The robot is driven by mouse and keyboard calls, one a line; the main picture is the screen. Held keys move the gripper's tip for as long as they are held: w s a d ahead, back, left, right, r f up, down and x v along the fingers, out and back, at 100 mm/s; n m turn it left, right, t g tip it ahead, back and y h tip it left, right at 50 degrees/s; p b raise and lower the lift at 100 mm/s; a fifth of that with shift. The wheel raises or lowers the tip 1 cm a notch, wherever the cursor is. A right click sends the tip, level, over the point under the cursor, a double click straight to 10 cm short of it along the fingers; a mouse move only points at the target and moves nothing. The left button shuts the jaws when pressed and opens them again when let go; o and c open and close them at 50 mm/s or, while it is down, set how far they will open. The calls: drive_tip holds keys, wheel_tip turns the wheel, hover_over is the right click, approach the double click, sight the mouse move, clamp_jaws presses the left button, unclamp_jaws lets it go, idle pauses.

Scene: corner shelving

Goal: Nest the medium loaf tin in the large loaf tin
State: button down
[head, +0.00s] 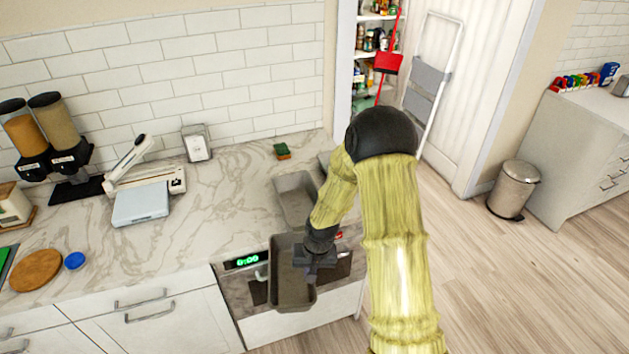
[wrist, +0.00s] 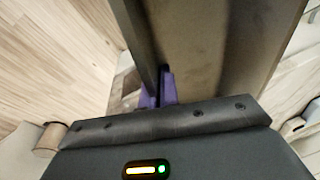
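A grey loaf tin (head: 283,300) is in my gripper (head: 318,262), which grips its right wall. The tin hangs in front of the counter's edge, before the oven front, with its open top towards the head camera. In the wrist view the purple fingertips (wrist: 158,92) close on the tin's wall (wrist: 215,50). I take this to be the medium tin. A second grey loaf tin (head: 293,186), seemingly the large one, stands empty on the counter behind the held tin. My forearm partly covers its right side. The held tin is apart from it.
A grey object (head: 324,158), perhaps another tin, is partly hidden behind my arm. A sponge (head: 282,151) lies behind the second tin. A scale (head: 141,203) and a napkin holder (head: 197,143) stand farther left. Bare marble (head: 215,225) lies left of the tins.

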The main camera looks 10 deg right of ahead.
drive_tip(key=s+d+f+n, duration=0.1)
drive_tip(key=d+f, duration=0.2)
drive_tip(key=f, duration=0.3)
drive_tip(key=shift+f+n, duration=0.4)
drive_tip(key=shift+s+d, duration=0.1)
